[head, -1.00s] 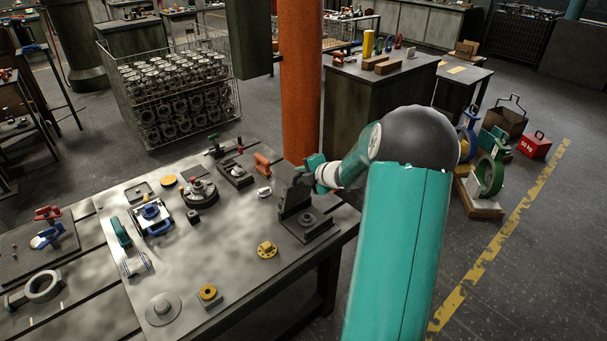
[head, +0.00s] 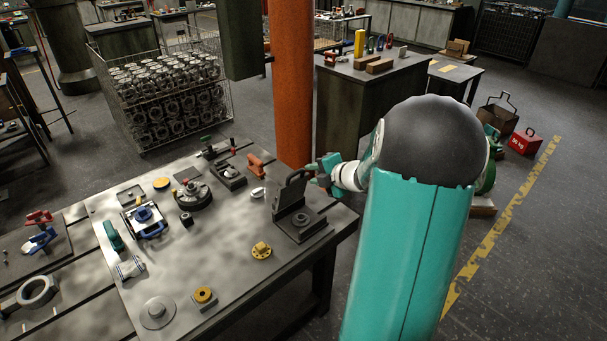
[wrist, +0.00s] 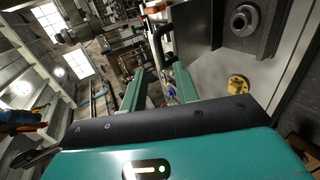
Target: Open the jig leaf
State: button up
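The jig stands at the right corner of the bench. Its dark base (head: 318,229) has a round bushing on top, which also shows at the upper right of the wrist view (wrist: 240,20). Its leaf (head: 287,199) stands raised at the base's back edge, close to upright, with a loop handle at its top. My gripper (head: 318,170) is at the upper right of the leaf, close to the handle. In the wrist view the two green fingers (wrist: 160,88) are apart, and a dark curved bar, seemingly the handle, shows between and beyond them. Contact cannot be made out.
The bench plate (head: 210,255) carries several small fixtures, a yellow flanged part (head: 261,250) and a blue-handled clamp (head: 146,218). An orange column (head: 293,90) rises close behind the jig. A wire crate of castings (head: 160,95) stands beyond the bench.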

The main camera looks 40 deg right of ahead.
jog(key=v, duration=0.4)
jog(key=shift+s, duration=0.15)
dwell(0.4)
jog(key=s+a+r+n+g+y, duration=0.1)
jog(key=a+r+n+g, duration=0.1)
jog(key=a+n, duration=0.7)
jog(key=s+a+r+n+g+y, duration=0.1)
jog(key=a+r+n, duration=0.2)
jog(key=a+n, duration=0.6)
jog(key=s+a+r+n+g+y, duration=0.1)
jog(key=a+r+n+g+y, duration=0.1)
jog(key=a+n, duration=0.65)
jog(key=s+a+r+n+g+h, duration=0.1)
jog(key=s+a+n, duration=0.3)
jog(key=n, duration=0.9)
jog(key=s+a+r+n+h, duration=0.1)
jog(key=s+a+n+h, duration=0.2)
jog(key=s+n, duration=0.6)
jog(key=a+n, duration=0.2)
jog(key=n, duration=0.3)
jog(key=shift+s+a+r+g, duration=0.15)
jog(key=shift+s+r+g, duration=0.2)
jog(key=shift+r+g, duration=0.05)
